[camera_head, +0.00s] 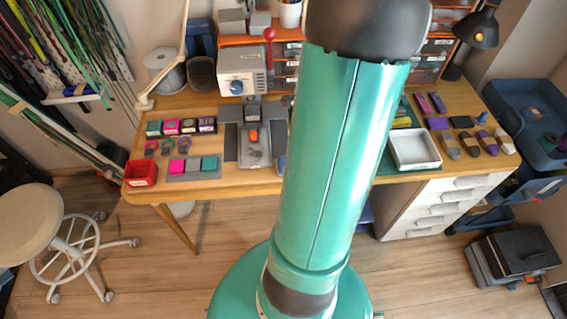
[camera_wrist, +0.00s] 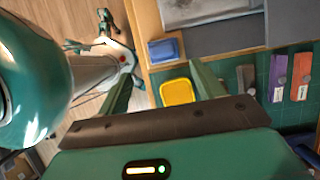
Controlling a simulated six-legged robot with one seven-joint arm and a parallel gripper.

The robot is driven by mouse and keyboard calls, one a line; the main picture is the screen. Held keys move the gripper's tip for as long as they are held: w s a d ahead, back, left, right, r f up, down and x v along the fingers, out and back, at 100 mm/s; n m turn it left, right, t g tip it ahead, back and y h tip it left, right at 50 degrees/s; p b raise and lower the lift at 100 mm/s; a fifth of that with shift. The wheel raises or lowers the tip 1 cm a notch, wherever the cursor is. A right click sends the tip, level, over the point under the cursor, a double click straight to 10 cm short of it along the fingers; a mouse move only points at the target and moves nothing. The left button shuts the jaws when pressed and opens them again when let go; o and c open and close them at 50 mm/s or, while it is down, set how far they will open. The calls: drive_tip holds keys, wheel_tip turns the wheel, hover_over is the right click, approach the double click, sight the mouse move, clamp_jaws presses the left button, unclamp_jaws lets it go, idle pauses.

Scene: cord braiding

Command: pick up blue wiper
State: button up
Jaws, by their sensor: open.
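A small blue block (camera_wrist: 165,50), which looks like the blue wiper, lies near the table edge beside a grey metal base in the wrist view. In the head view a sliver of blue (camera_head: 281,163) shows at the left side of my arm, the rest hidden by it. My gripper (camera_wrist: 162,70) is open, with its two green fingers apart and nothing held between them. In the picture, the blue block lies just above the fingertips, and a yellow pad (camera_wrist: 178,92) shows between the fingers. I cannot tell the height of the fingers above the table.
Grey, purple and orange pieces (camera_wrist: 278,78) lie on a green mat right of my fingers. A white tray (camera_head: 415,165) stands right of my arm. A grey machine (camera_head: 254,145) with a steel plate stands left of it. A red bin (camera_head: 141,180) sits at the left table corner.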

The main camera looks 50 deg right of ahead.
sight(284, 160)
drive_tip(key=x, duration=0.9)
drive_tip(key=shift+w+f, duration=0.3)
drive_tip(key=shift+f, duration=0.05)
drive_tip(key=c, duration=0.8)
drive_tip(key=shift+o, duration=0.2)
drive_tip(key=shift+r, duration=0.1)
